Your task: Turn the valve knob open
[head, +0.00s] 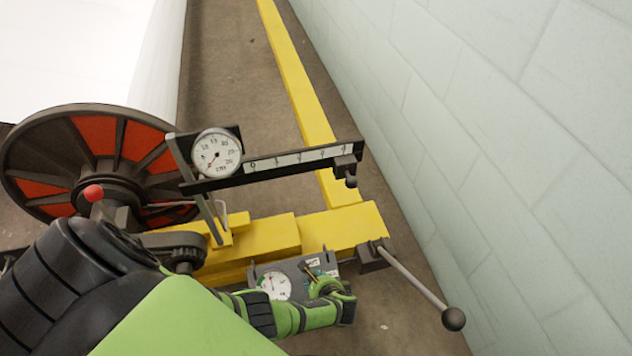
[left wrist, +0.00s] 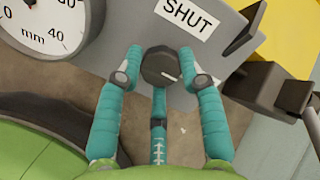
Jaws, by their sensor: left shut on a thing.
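The valve knob (left wrist: 162,68) is a dark faceted knob with a white mark on its face, pointing to the lower right in the left wrist view. It sits on a grey panel (left wrist: 120,22) below a white SHUT label (left wrist: 186,12). My left gripper (left wrist: 165,72) has its teal fingers closed around the knob's sides, with a third finger below it. In the head view my left gripper (head: 326,284) is at the small grey panel, and its green wrist hides most of the knob. My right gripper is not in view.
A white gauge (head: 276,286) sits left of the knob. A lever with a black ball end (head: 453,319) sticks out to the right. Above are yellow beams (head: 260,238), a dial gauge (head: 217,155) and a black-and-red wheel (head: 90,165). A pale block wall (head: 480,130) stands at right.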

